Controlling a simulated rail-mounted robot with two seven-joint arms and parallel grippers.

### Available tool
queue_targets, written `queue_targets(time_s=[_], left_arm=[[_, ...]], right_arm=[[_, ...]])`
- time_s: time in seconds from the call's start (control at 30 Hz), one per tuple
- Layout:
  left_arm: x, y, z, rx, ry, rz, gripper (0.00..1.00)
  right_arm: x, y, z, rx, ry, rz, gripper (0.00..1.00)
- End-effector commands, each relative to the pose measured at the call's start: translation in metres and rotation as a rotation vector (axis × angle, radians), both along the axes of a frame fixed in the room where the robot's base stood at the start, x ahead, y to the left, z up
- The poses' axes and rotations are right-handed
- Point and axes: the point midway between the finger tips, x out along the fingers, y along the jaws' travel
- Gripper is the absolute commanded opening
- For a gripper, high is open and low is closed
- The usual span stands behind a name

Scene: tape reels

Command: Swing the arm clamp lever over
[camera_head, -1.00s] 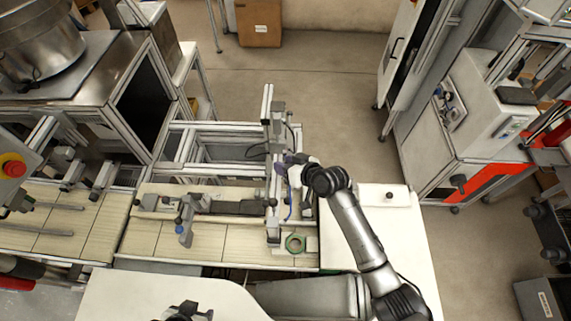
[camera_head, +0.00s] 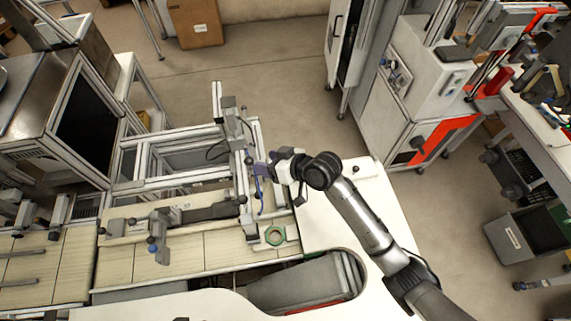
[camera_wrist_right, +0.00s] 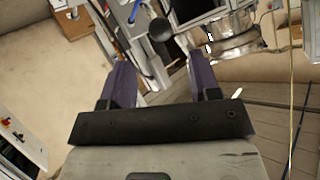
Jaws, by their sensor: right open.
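The clamp lever shows in the wrist view as a dark ball knob (camera_wrist_right: 160,29) on a short rod, beyond the fingertips and roughly between them. In the head view a small dark knob (camera_head: 249,160) sits at the upright metal post (camera_head: 243,180) of the frame. My right gripper (camera_head: 260,169) is just right of that post. In the wrist view my right gripper (camera_wrist_right: 161,75) has its two purple fingers spread wide, with nothing held between them. Whether a finger touches the lever cannot be told. My left gripper is not clearly visible.
A blue strip (camera_head: 260,197) hangs beside the post. A white table (camera_head: 345,215) lies below my right arm. A grey cabinet (camera_head: 425,90) stands at the right. Open floor lies behind.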

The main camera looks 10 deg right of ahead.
Motion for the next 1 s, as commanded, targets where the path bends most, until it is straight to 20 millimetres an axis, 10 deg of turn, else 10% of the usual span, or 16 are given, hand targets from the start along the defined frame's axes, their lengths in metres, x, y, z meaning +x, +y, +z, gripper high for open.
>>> queue_targets(time_s=[0.4, 1.0], left_arm=[[0.000, 0.000, -0.009, 0.000, 0.000, 0.000, 0.57], [0.000, 0.000, -0.009, 0.000, 0.000, 0.000, 0.57]], right_arm=[[-0.031, -0.037, 0.023, 0.001, 0.001, 0.000, 0.56], [-0.034, -0.040, 0.026, 0.001, 0.001, 0.000, 0.56]])
